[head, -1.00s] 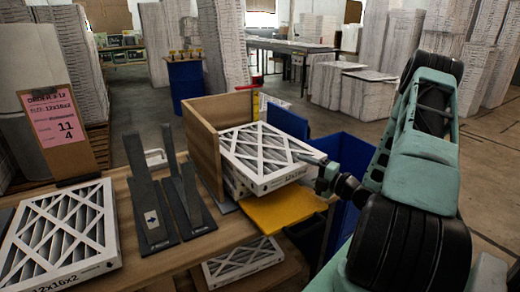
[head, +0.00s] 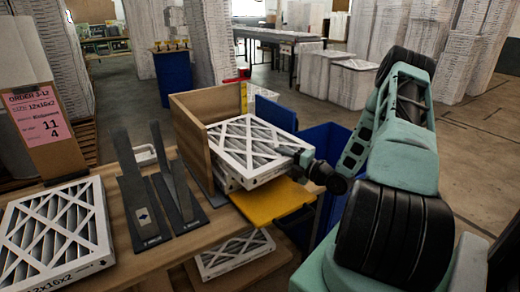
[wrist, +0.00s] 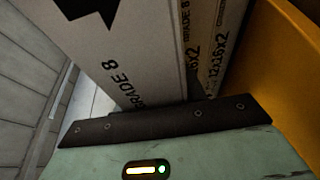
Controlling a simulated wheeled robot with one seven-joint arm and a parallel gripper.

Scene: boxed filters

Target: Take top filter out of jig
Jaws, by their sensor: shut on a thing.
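The top filter (head: 255,146) is a white-framed filter with a diagonal lattice face, lying flat on a stack in the wooden jig (head: 190,142). At least one more filter (head: 226,180) shows under it. My gripper (head: 304,158) is shut on the near right edge of the top filter. In the wrist view, a filter side printed "GRADE 8" (wrist: 130,50) rises from the dark jaw bar, with more printed filter sides (wrist: 212,50) beside it. The fingertips are hidden. I cannot tell whether the top filter is clear of the one below.
A yellow ledge (head: 268,203) juts out under the stack, with a blue bin (head: 330,150) behind it. A dark metal stand (head: 145,205) and another filter (head: 55,235) are on the bench at left. A filter (head: 235,252) lies on a lower shelf.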

